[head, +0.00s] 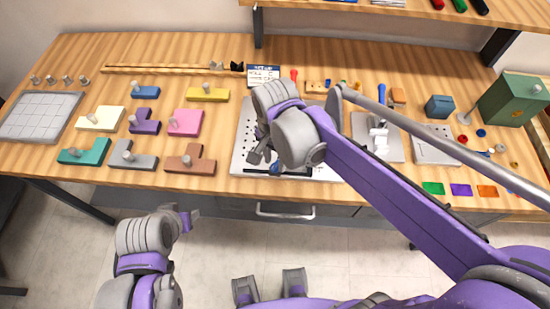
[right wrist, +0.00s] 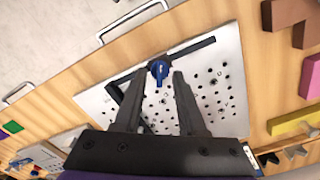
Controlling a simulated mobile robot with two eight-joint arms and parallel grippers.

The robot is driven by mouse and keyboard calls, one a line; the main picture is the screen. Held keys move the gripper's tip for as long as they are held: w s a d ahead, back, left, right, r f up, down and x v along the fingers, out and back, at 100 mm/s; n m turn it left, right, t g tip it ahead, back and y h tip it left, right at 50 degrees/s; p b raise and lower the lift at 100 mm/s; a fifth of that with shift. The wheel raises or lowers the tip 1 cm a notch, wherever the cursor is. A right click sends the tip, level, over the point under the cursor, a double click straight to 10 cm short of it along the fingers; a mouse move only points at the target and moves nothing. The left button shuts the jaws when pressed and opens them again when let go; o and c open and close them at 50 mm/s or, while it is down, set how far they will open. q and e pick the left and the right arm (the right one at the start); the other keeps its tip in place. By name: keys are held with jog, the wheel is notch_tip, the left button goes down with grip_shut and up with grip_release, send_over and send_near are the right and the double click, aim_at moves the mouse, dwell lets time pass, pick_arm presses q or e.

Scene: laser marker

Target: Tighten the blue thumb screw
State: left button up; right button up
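The blue thumb screw (right wrist: 158,70) stands at the edge of a white perforated plate (right wrist: 225,75), beside a black bar (right wrist: 193,47). In the head view the screw (head: 275,168) shows only in part, below my right gripper (head: 264,155). In the right wrist view my right gripper (right wrist: 159,76) is open.
Coloured blocks, such as a pink one (head: 187,122) and a brown one (head: 190,160), lie left of the plate. A grey fixture (head: 378,135) and a green box (head: 512,100) stand to the right. A drawer handle (head: 285,212) sticks out below the table's front edge.

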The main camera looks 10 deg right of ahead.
aim_at(275, 164)
pick_arm(q)
jog(key=shift+w+r+p, duration=0.15)
jog(key=shift+r+p, duration=0.25)
jog(key=shift+r, duration=0.15)
pick_arm(e)
notch_tip(275, 164, up, 11)
jog(key=shift+f, duration=0.15)
